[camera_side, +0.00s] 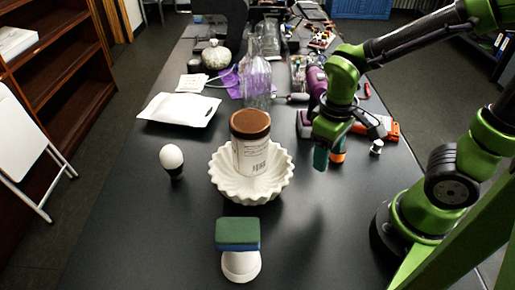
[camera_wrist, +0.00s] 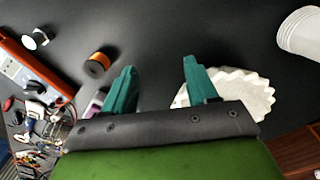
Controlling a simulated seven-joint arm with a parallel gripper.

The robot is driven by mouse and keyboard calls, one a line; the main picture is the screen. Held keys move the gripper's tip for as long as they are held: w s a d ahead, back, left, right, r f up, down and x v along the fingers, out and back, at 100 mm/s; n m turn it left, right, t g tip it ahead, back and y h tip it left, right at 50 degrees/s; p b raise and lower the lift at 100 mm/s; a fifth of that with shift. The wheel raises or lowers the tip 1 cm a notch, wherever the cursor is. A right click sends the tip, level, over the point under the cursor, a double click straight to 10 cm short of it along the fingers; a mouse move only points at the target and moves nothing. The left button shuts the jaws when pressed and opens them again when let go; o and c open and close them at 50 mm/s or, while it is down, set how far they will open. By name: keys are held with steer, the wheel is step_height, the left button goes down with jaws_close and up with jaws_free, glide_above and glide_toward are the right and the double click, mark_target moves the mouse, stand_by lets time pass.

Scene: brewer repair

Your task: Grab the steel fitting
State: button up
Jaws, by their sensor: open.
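A small silver piece, which looks like the steel fitting (camera_side: 376,147), stands on the dark table right of my gripper in the side view. In the wrist view the fitting (camera_wrist: 36,38) is at the upper left, beside the orange device. My gripper (camera_side: 321,158) is above the table, between the white bowl and the fitting. Its teal fingers (camera_wrist: 160,70) are apart with only bare table showing between them. A short dark cylinder with an orange-copper end (camera_wrist: 97,64) lies closer to the fingers than the fitting does.
A fluted white bowl (camera_side: 223,183) holds a brown-lidded jar (camera_side: 250,140) left of my gripper. An orange device (camera_wrist: 30,72) and a purple tool (camera_side: 316,83) are close by. A green-and-blue sponge (camera_side: 237,233) rests on a white cup.

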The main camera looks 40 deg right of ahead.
mark_target(381, 144)
steer(key=s+d+f+n+g+h, duration=0.1)
steer(key=d+f+n+h, duration=0.1)
steer(key=d+f+n+g+h, duration=0.2)
steer(key=n+h, duration=0.1)
steer(key=s+d+f+n+g+h, duration=0.1)
steer(key=d+f+n+h, duration=0.1)
steer(key=f+n, duration=0.1)
steer(key=shift+s+d+g+h, duration=0.2)
steer(key=shift+s+g+h, duration=0.1)
steer(key=shift+h, duration=0.1)
steer(key=d+n+h, duration=0.1)
steer(key=n, duration=0.1)
steer(key=w+d+n+h, duration=0.1)
steer(key=d+n+h, duration=0.1)
steer(key=shift+w+h, duration=0.2)
steer(key=shift+h, duration=0.1)
steer(key=shift+w+d+r+n+t+h, duration=0.55)
steer(key=shift+w+r+n+t, duration=0.2)
steer(key=shift+n, duration=0.25)
steer(key=shift+s+d+g, duration=0.1)
steer(key=shift+d+g, duration=0.15)
steer(key=x, duration=1.6)
steer(key=shift+d+f, duration=0.1)
steer(key=shift+f, duration=0.1)
steer(key=shift+c, duration=0.5)
jaws_close()
